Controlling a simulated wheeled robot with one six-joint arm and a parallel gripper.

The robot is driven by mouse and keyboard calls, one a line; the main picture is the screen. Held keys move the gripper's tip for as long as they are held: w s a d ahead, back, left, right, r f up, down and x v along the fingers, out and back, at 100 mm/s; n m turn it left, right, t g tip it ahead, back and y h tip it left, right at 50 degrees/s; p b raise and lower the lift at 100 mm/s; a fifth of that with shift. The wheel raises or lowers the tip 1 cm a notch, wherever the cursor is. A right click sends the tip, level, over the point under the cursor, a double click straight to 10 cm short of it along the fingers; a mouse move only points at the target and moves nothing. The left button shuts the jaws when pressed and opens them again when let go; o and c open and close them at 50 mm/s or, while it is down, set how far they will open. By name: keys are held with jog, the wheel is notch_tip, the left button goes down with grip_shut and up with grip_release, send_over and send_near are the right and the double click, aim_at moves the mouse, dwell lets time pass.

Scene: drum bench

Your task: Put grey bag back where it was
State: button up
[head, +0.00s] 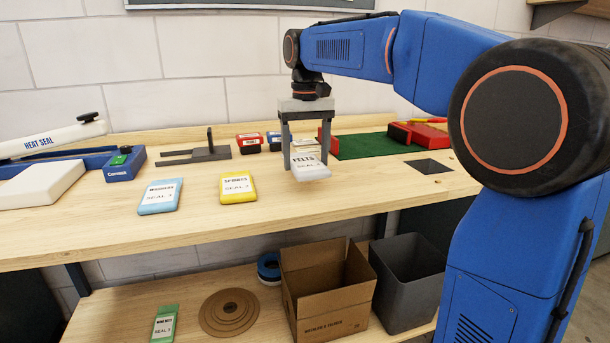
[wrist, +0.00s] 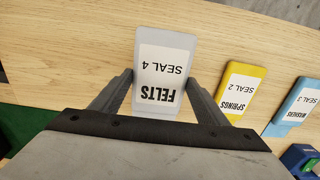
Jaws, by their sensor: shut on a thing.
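The grey bag (head: 309,170) has a white label reading "FELTS SEAL 4". My gripper (head: 307,160) is shut on it, with one finger at each side. The bag is above or at the wooden bench top; I cannot tell if it touches the wood. In the wrist view the grey bag (wrist: 165,70) lies between the two fingers of my gripper (wrist: 160,92), its far end sticking out past them.
A yellow bag (head: 237,188) and a blue bag (head: 160,196) lie left of the grey bag. Small labelled boxes (head: 248,143) and a dark stand (head: 205,150) are behind. A green mat (head: 375,145) and a square hole (head: 429,167) are right. A cardboard box (head: 325,285) stands below.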

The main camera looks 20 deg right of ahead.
aim_at(306, 187)
jog(key=shift+f, duration=2.5)
jog(key=o, duration=1.1)
jog(key=shift+f, duration=0.15)
jog(key=shift+c, duration=0.2)
notch_tip(306, 187, up, 12)
jog(key=shift+r, duration=0.15)
jog(key=s+d+f+t, duration=0.2)
jog(key=s+d+f, duration=0.1)
jog(key=s+f, duration=1.1)
jog(key=s+d+f+t, duration=0.2)
jog(key=s+d+f, duration=0.2)
jog(key=s+f, duration=1)
jog(key=s, duration=0.3)
jog(key=shift+s+t, duration=0.2)
jog(key=shift+t, duration=0.2)
